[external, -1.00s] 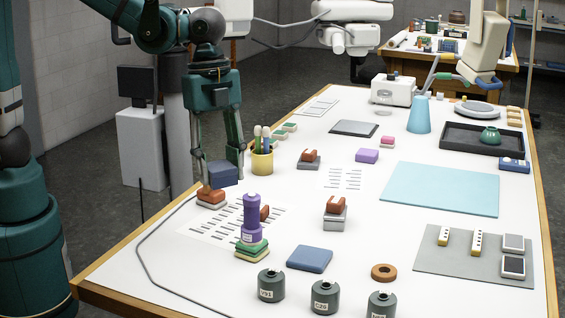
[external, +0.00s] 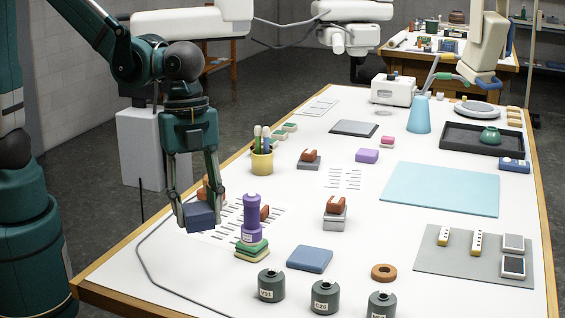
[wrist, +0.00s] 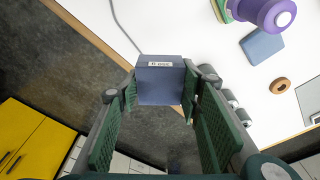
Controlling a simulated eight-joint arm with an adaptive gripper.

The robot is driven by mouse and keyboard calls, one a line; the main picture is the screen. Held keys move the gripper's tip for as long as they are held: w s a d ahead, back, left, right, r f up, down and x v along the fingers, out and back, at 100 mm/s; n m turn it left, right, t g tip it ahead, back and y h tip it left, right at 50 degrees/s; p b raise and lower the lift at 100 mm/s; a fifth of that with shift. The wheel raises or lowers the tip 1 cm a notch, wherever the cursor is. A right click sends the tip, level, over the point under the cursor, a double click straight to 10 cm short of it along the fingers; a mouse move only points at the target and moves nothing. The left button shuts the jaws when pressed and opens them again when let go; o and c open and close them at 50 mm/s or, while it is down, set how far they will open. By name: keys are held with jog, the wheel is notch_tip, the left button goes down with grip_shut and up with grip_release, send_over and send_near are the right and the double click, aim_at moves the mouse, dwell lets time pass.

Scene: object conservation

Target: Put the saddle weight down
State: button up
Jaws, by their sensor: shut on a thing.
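My gripper (external: 201,204) is shut on a dark blue block (external: 201,217), which I take to be the saddle weight. The block has a small white label, too small to read, and shows between the green finger pads in the wrist view (wrist: 160,85). In the external view it is over the left side of the white table (external: 120,275). In the wrist view it overlaps the table edge, with floor beyond. It seems held above the surface; its underside is hidden.
A purple spool-like piece (external: 251,215) on stacked green and yellow pads (external: 251,250) stands right of the block. A brown saddle-shaped piece (external: 204,190) is partly hidden behind my fingers. A grey cable (external: 146,268) runs along the left. Dark green weights (external: 271,286) stand in front.

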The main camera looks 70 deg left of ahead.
send_over(204, 288)
jog(key=shift+a+f, duration=0.15)
jog(key=shift+f, duration=1.25)
jog(key=shift+a+f, duration=0.1)
jog(key=shift+f, duration=1.25)
jog(key=shift+f, duration=2.9)
jog(key=shift+f, duration=0.15)
jog(key=shift+f, duration=1.95)
jog(key=shift+f+b, duration=0.15)
jog(key=shift+b, duration=0.15)
jog(key=o, duration=1.2)
